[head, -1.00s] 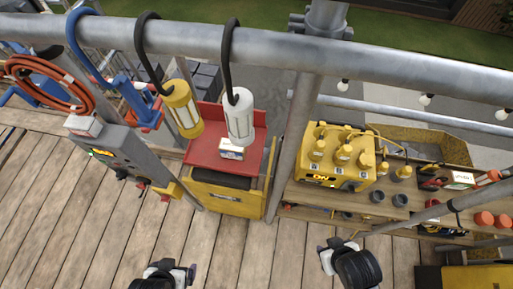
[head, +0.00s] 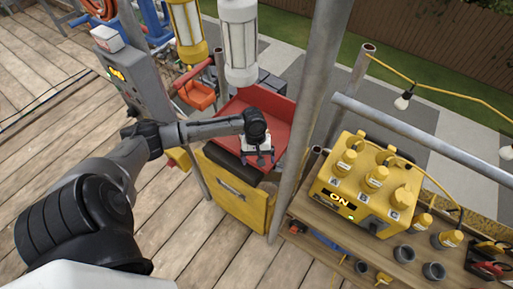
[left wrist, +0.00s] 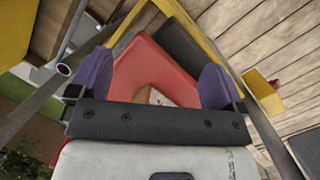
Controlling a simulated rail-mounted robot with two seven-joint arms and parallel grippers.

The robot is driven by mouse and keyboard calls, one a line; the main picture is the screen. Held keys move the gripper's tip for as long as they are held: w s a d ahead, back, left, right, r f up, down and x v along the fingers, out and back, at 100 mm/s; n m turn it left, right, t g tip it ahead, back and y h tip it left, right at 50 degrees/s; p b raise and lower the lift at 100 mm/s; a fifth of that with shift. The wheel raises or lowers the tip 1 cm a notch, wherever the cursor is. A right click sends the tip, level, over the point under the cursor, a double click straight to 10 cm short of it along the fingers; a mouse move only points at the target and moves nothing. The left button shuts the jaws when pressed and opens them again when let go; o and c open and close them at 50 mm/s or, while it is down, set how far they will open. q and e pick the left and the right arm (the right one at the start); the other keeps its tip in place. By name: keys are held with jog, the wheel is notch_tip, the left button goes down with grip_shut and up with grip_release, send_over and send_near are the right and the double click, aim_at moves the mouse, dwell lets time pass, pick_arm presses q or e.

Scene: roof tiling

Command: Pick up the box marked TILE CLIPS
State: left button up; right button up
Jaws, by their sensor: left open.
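In the head view my left arm reaches across from the left, and its gripper (head: 258,158) is over the red tray (head: 280,112) on top of the yellow cart. The gripper is open. A small pale box sits in that tray, mostly hidden behind the gripper in the head view. In the left wrist view the two purple finger pads stand wide apart around the middle (left wrist: 157,82). A small part of the box (left wrist: 160,98) shows between them, low in the red tray; its lettering cannot be read. I cannot tell if the fingers touch it. My right gripper is out of view.
A grey post (head: 305,120) rises just right of the cart. White (head: 238,45) and yellow (head: 187,30) hanging lamps are close above and behind the tray.

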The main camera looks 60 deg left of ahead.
pick_arm(q)
jog(key=w+a+r+n+b, duration=0.1)
jog(key=a+r+n+b, duration=0.1)
jog(key=a, duration=0.3)
jog(key=w+a+r+n+t+b, duration=0.1)
jog(key=w+a+r+n+b, duration=0.1)
jog(key=a+n, duration=0.3)
jog(key=w+a+r+n+t+h+b, duration=0.1)
jog(key=a+r+n+b, duration=0.1)
jog(key=a, duration=0.5)
jog(key=shift+w+a+r+n, duration=0.3)
jog(key=shift+r+n, duration=0.1)
jog(key=shift+n, duration=0.4)
jog(key=shift+w+a+r+n, duration=0.1)
jog(key=shift+a+r+n, duration=0.05)
jog(key=shift+a+n, duration=0.15)
jog(key=shift+f, duration=0.3)
jog(key=b+x, duration=0.1)
jog(key=x, duration=0.5)
jog(key=shift+w+d, duration=0.2)
jog(key=shift+d, duration=0.05)
jog(key=shift+b+x, duration=0.5)
jog(key=shift+x, duration=2.55)
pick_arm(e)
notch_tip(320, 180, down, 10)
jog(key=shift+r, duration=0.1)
